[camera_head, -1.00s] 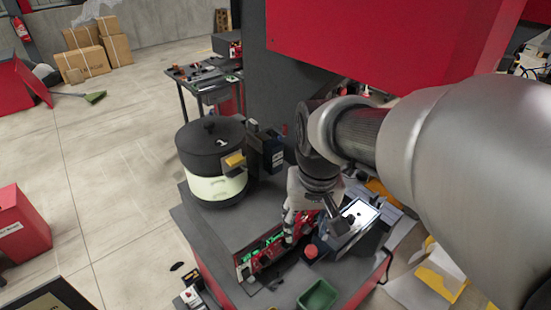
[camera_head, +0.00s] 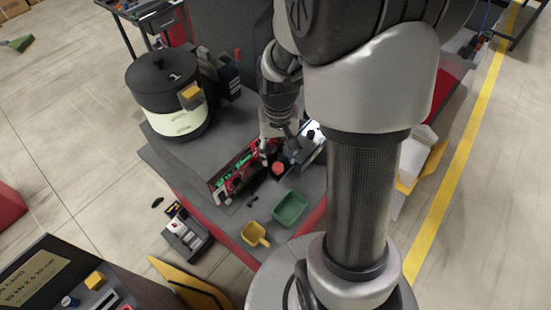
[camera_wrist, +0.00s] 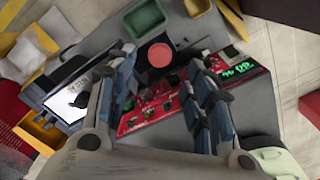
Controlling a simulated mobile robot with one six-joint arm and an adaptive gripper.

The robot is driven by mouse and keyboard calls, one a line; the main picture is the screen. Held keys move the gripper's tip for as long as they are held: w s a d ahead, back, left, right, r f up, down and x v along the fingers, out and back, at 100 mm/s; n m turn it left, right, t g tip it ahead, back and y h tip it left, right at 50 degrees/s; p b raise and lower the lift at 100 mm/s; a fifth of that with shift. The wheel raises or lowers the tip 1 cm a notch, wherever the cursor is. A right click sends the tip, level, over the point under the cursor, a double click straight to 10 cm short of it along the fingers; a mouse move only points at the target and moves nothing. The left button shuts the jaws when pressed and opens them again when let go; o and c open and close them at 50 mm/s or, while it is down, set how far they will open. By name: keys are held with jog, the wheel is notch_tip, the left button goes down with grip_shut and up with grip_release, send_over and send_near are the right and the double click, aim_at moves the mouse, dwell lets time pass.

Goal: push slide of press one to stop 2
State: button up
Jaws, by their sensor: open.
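My gripper (camera_head: 272,150) points down over the bench, beside the red control panel (camera_head: 232,176). In the wrist view the two fingers of my gripper (camera_wrist: 160,75) are apart, with nothing held between them. The red panel (camera_wrist: 140,120) shows between and under the fingers, with small knobs and a lit green display (camera_wrist: 238,70). A round red button (camera_wrist: 159,54) shows between the fingertips; the red button is also in the head view (camera_head: 278,168). I cannot make out which part is the slide of press one or its stops.
A feeder with a black lid (camera_head: 163,80) stands back left on the bench. A green tray (camera_head: 290,209) and a yellow scoop (camera_head: 255,234) lie at the front. A lit tablet (camera_wrist: 68,98) is beside the panel. A dark stand with a labelled plate (camera_head: 38,278) is at front left.

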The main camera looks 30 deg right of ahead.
aim_at(278, 166)
notch_tip(278, 166, down, 6)
jog(key=shift+r, duration=0.15)
jog(key=shift+c, duration=0.4)
grip_shut()
dwell(0.3)
